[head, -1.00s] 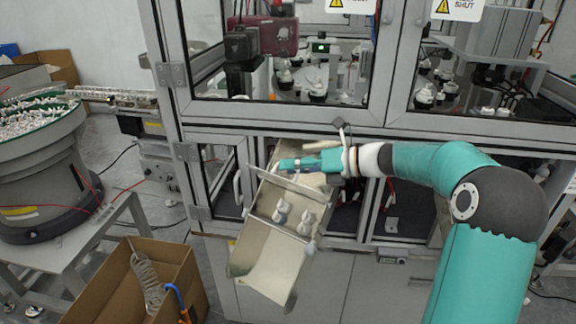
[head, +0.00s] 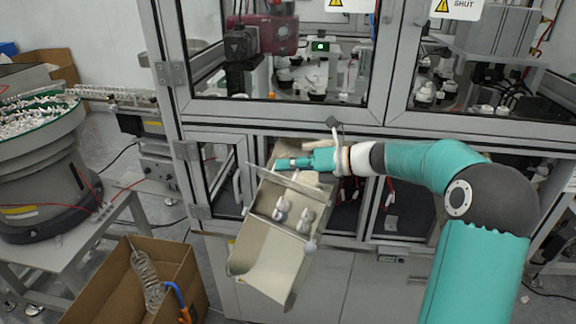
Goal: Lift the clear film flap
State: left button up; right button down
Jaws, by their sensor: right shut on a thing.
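A pale metal chute (head: 264,262) slopes down out of the opening under the machine's glass doors. Several white parts (head: 304,221) lie in it, below its upper part. The clear film flap (head: 290,184) is hard to make out; its thin edge seems to cross the upper chute, just under my gripper. My right gripper (head: 286,163) reaches in from the right with its teal fingers over the top of the chute. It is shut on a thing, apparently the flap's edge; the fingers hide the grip. My left gripper is not in view.
A small glass door (head: 222,178) stands open left of the chute. A cardboard box (head: 190,268) with a coiled hose is on the floor at lower left. A bowl feeder (head: 40,170) stands farther left. Machine frame posts surround the opening.

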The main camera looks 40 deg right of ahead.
jog(key=shift+s+a+f+n+h+b, duration=0.2)
jog(key=shift+a+n+h+b, duration=0.1)
jog(key=shift+a+n, duration=0.15)
jog(key=shift+s+a+f+n+h+b, duration=0.1)
jog(key=shift+a+f+n+h+b, duration=0.15)
jog(key=shift+a+n+h, duration=0.15)
jog(key=shift+r, duration=0.1)
jog(key=shift+d, duration=0.1)
jog(key=c, duration=1.3)
grip_release()
jog(key=shift+o, duration=0.2)
jog(key=v, duration=1.1)
jog(key=shift+s+d+r, duration=0.2)
jog(key=shift+s+d, duration=0.05)
jog(key=shift+s, duration=0.05)
